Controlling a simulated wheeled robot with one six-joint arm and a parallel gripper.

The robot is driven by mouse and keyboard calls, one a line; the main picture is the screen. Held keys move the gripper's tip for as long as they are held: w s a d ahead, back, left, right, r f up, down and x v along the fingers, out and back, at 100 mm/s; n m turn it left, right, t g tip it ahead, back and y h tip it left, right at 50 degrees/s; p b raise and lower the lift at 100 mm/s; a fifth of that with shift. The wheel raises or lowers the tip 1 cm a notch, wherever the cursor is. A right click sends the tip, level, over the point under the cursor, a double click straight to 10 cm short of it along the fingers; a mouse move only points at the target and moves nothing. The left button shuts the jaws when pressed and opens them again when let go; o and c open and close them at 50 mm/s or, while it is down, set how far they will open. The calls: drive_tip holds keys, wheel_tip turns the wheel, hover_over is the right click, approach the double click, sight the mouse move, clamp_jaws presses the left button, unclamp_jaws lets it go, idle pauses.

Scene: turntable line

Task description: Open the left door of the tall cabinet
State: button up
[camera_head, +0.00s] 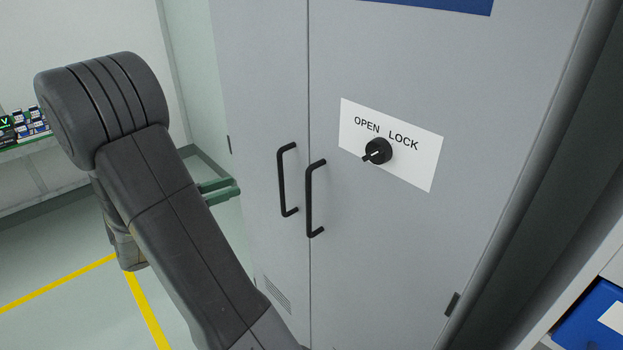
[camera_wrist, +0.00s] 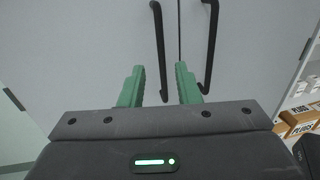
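The tall grey cabinet has a left door (camera_head: 255,100) and a right door (camera_head: 420,60), both flush at the seam. The left door's black bar handle (camera_head: 288,180) stands just left of the seam; it also shows in the wrist view (camera_wrist: 158,45). My gripper (camera_head: 237,188) has green fingers and is left of this handle in the head view, apart from it. In the wrist view my gripper (camera_wrist: 160,75) is open and empty, with the left handle's lower part lined up between the fingertips. My arm hides part of the left door's lower area.
The right door's handle (camera_head: 315,198) is close beside the left one. A black knob (camera_head: 378,151) sits on a white OPEN/LOCK plate (camera_head: 425,170), its tip pointing lower left. A shelf with small boxes (camera_head: 25,125) is at far left; cartons (camera_wrist: 297,120) show at right.

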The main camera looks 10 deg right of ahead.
drive_tip(key=p+x, duration=0.2)
drive_tip(key=x, duration=1.2)
drive_tip(key=shift+f, duration=0.1)
clamp_jaws()
